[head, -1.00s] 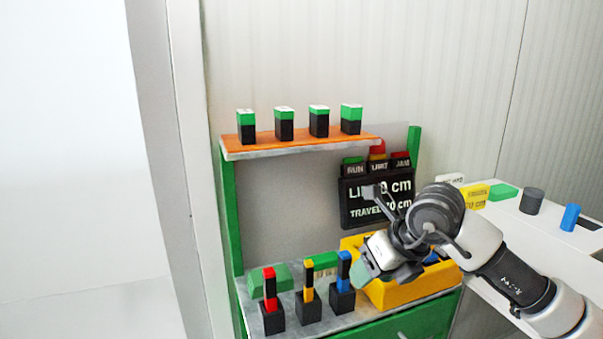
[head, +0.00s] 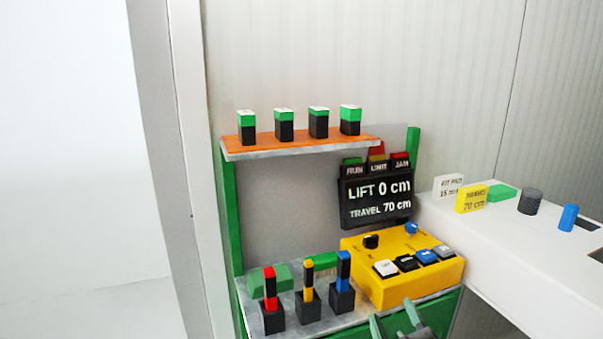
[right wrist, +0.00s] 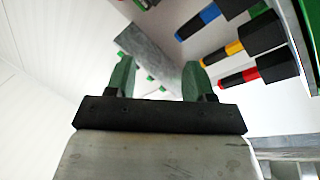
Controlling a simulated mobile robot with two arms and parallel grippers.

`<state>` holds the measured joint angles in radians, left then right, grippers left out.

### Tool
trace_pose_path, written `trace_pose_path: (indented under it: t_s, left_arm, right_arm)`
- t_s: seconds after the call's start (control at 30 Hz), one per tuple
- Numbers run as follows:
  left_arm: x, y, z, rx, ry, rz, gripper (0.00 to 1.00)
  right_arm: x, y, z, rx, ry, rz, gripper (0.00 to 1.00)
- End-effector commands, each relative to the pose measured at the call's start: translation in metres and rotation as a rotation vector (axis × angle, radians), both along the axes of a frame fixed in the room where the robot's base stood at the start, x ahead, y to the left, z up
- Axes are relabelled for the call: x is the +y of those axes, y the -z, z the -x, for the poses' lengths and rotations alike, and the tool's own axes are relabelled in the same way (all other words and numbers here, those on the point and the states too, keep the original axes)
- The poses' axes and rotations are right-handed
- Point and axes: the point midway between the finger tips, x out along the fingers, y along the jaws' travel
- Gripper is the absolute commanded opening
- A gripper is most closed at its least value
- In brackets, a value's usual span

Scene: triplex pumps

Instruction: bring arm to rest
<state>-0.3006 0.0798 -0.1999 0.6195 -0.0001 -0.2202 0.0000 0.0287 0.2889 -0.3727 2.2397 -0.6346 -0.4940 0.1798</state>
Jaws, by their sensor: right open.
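My right gripper (head: 394,319) shows at the bottom edge of the head view, in front of the green bench. Only its tip end is in frame there; the rest of the arm is out of view. In the right wrist view its two green-padded fingers (right wrist: 158,80) stand apart with nothing between them. The gripper is open and empty, and touches nothing that I can see. My left gripper is not in view.
A yellow control box (head: 378,289) with buttons and knobs sits on the bench, beside red, yellow and blue-topped levers (head: 308,295). A display (head: 376,200) reads LIFT 0 cm, TRAVEL 70 cm. An orange shelf (head: 300,144) holds several green-and-black blocks. A white table (head: 490,240) stands right.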

Motion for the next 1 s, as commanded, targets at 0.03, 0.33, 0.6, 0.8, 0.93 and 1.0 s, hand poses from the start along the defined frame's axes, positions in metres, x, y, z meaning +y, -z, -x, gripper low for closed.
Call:
trace_pose_path:
  t_s: [0.03,0.33,0.6,0.8,0.93,1.0]
  left_arm:
    - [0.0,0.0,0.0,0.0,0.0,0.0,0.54]
    - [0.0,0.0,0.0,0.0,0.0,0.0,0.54]
    - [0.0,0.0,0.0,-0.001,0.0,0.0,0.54]
    - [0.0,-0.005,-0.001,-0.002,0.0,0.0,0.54]
    - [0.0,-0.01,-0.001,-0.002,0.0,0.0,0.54]
    - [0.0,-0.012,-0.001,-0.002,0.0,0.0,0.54]
  right_arm:
    - [-0.017,0.037,0.012,0.175,0.073,-0.075,0.53]
    - [-0.058,0.179,0.118,0.966,0.296,-0.278,0.53]
    - [-0.059,0.224,0.206,1.384,0.339,-0.327,0.53]
    - [-0.056,0.253,0.23,1.536,0.343,-0.332,0.53]
    - [-0.055,0.284,0.222,1.549,0.346,-0.327,0.53]
    - [-0.054,0.302,0.219,1.556,0.347,-0.325,0.53]
